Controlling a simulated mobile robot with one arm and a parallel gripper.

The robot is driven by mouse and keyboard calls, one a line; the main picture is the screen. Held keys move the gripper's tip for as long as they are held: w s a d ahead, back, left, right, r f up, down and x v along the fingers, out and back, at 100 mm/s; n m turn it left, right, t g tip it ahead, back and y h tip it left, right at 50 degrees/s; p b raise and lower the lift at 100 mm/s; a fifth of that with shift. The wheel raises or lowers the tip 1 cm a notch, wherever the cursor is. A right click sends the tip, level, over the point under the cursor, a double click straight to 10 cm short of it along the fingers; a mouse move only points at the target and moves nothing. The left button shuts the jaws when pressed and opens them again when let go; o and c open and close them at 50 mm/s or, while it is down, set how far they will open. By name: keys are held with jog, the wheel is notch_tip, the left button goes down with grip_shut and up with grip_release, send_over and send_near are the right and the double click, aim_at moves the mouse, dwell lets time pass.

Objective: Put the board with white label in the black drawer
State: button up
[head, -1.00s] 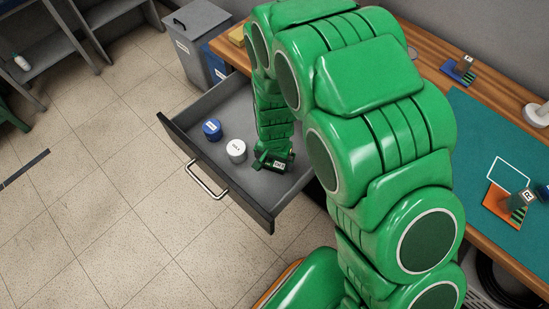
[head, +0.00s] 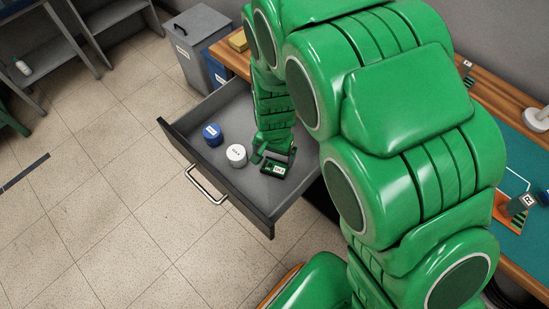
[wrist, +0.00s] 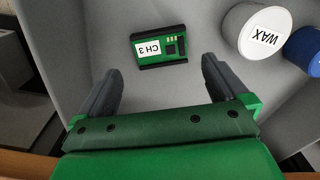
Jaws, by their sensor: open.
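The green board with a white label (wrist: 160,46), reading CH 3, lies in the open black drawer (head: 225,195). It also shows in the head view (head: 274,170), near the drawer's right side. My gripper (wrist: 160,75) is open and empty, with its two dark fingers apart from the board. In the head view my gripper (head: 274,150) is inside the drawer area, just behind the board. My green arm hides part of the drawer's back and right side.
A white jar labelled WAX (wrist: 260,33) and a blue jar (wrist: 303,50) stand in the drawer left of the board in the head view. A wooden bench with a teal mat (head: 515,150) is at right.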

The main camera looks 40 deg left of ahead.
notch_tip(320, 180, up, 6)
jog(key=shift+f, duration=0.2)
jog(key=w+d+r+m, duration=0.1)
jog(key=w+d+r, duration=0.2)
jog(key=d+r, duration=0.45)
jog(key=w+d+r+m, duration=0.15)
jog(key=d+r, duration=0.25)
jog(key=d, duration=0.6)
jog(key=w+d+r, duration=0.3)
jog(key=d+r, duration=0.2)
jog(key=d, duration=0.4)
jog(key=s+d+r+m+g, duration=0.1)
jog(key=s+d+r, duration=0.3)
jog(key=s+d, duration=0.3)
jog(key=s+d+r+m, duration=0.1)
jog(key=s+d+r, duration=0.3)
jog(key=d, duration=0.8)
jog(key=s, duration=0.2)
jog(key=shift+s+d+r+g, duration=0.2)
jog(key=shift+s+d+g, duration=0.1)
jog(key=shift+s+g, duration=0.1)
